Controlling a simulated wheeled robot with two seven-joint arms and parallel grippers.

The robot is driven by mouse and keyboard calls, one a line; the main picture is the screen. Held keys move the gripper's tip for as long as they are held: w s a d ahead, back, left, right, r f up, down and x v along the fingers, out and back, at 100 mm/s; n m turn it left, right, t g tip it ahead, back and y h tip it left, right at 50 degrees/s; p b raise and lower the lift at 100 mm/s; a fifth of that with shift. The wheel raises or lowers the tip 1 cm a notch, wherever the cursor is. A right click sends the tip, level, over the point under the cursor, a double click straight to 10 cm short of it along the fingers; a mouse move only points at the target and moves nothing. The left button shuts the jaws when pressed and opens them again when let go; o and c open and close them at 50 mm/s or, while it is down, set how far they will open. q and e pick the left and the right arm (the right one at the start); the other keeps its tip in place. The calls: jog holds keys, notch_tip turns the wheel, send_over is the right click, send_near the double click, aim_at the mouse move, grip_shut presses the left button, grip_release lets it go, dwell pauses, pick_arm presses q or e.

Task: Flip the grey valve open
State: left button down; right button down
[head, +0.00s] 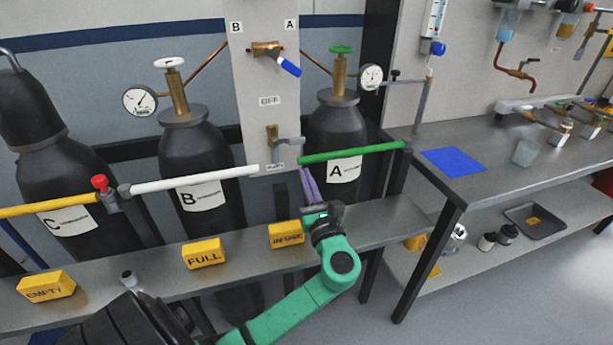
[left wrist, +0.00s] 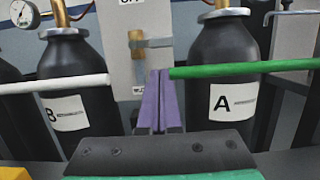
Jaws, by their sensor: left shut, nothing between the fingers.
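The grey valve shows in the head view as a brass body (head: 272,134) with a grey lever (head: 289,142) on the pale panel, under an "OFF" label. The lever lies about level and points right from the body. In the left wrist view the lever (left wrist: 157,43) is just above my fingertips. My left gripper (head: 306,173) has purple fingers pressed together with nothing between them. It is below and slightly right of the lever, and a gap shows between them in the picture. Its fingers also show in the left wrist view (left wrist: 160,73). My right gripper is in neither view.
A green bar (head: 352,153) is right of the fingers and a white bar (head: 190,182) is left. Cylinders A (head: 337,122) and B (head: 195,150) flank the panel (head: 262,78). A blue-handled valve (head: 288,66) is higher up. Yellow blocks, including FULL (head: 204,254), sit on the front shelf.

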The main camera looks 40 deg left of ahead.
aim_at(299, 159)
pick_arm(q)
jog(key=x, duration=0.6)
jog(key=shift+r+p, duration=0.15)
jog(key=shift+p, duration=0.25)
jog(key=shift+w+a, duration=0.25)
jog(key=shift+a, duration=0.1)
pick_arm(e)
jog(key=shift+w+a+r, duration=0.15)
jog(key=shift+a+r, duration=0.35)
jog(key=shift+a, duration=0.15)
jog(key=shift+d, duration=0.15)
